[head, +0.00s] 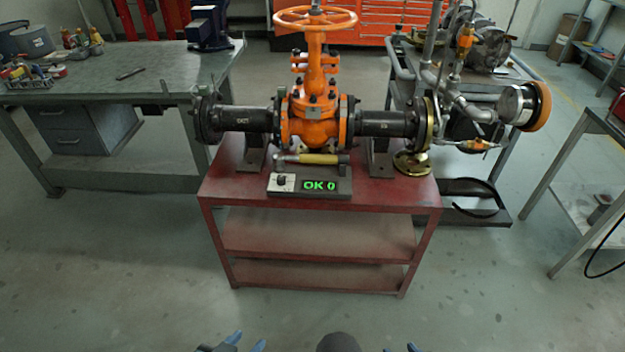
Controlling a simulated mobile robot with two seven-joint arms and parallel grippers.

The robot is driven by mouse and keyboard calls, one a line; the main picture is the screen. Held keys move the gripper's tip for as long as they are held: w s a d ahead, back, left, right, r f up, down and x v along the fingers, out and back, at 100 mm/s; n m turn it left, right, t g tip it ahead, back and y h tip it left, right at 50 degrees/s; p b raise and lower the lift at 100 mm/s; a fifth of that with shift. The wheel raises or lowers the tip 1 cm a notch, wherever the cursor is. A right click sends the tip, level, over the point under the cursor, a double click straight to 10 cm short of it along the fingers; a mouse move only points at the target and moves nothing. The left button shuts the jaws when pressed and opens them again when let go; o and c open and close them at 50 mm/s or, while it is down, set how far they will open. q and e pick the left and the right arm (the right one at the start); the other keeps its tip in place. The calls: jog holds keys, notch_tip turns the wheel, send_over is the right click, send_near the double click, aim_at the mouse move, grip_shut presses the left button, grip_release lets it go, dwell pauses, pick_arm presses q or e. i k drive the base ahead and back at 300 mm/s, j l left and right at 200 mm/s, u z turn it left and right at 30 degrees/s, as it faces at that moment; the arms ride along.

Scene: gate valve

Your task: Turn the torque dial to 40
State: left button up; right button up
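The torque dial (282,181) is a small dark knob on a pale plate at the left end of a dark control box. The box's display (319,185) reads "OK 0" in green. The box sits at the front edge of the red cart (399,197). A tool with a yellow handle (318,158) lies just behind it. My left gripper (247,343) is at the bottom edge, far in front of the cart, with two blue fingertips apart and nothing visible between them. Only a bit of my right gripper (412,348) shows at the bottom edge; the rest is cut off.
An orange gate valve (314,118) with dark flanged pipes stands on the cart behind the box. A brass flange (413,162) lies at the cart's right. A workbench (120,75) stands at left, and piping (455,95) at right. The floor before the cart is clear.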

aim_at(281, 178)
jog(key=j+z, duration=0.3)
jog(key=i+j+z, duration=0.1)
jog(key=j+z, duration=0.2)
jog(key=i+j+z, duration=0.45)
jog(key=k+j, duration=0.05)
jog(key=k, duration=0.05)
